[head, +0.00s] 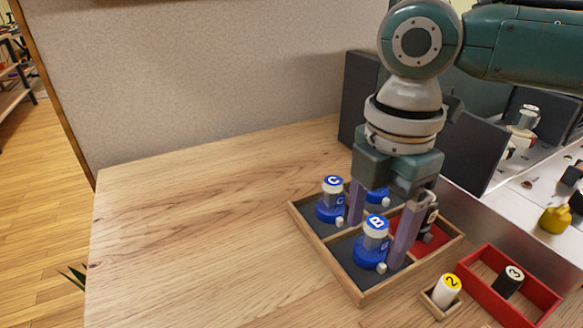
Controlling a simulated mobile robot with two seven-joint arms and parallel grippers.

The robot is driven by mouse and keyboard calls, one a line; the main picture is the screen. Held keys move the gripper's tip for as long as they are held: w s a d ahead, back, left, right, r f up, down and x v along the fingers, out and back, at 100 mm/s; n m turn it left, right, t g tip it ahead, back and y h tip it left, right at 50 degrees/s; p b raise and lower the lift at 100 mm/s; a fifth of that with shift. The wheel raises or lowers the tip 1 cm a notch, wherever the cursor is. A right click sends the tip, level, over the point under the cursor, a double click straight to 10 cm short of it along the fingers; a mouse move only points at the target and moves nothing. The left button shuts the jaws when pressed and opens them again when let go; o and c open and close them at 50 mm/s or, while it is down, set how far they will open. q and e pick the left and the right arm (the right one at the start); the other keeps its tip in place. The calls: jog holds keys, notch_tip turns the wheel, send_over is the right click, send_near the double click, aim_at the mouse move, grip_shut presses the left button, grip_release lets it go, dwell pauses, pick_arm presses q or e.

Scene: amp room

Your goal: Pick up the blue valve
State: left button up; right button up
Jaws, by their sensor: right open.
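A blue valve with a white cap marked B (372,250) stands upright in the front compartment of a wooden divided tray (361,295). A second blue valve, marked C (331,205), stands in the left compartment. A third blue one (377,196) is partly hidden behind my right gripper. My right gripper (376,240) points down over the tray, open, with one finger to each side of the B valve in the picture. I cannot tell whether the fingers touch it. My left gripper is not in view.
A dark valve stands in the tray's red compartment (440,240), partly hidden by a finger. A small box holds a white cylinder marked 2 (447,291); a red tray holds a black one marked 3 (509,281). Dark panels (474,152) stand behind. The left tabletop (190,240) is clear.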

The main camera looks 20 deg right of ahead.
grip_shut()
dwell(0.5)
jog(key=shift+r, duration=0.1)
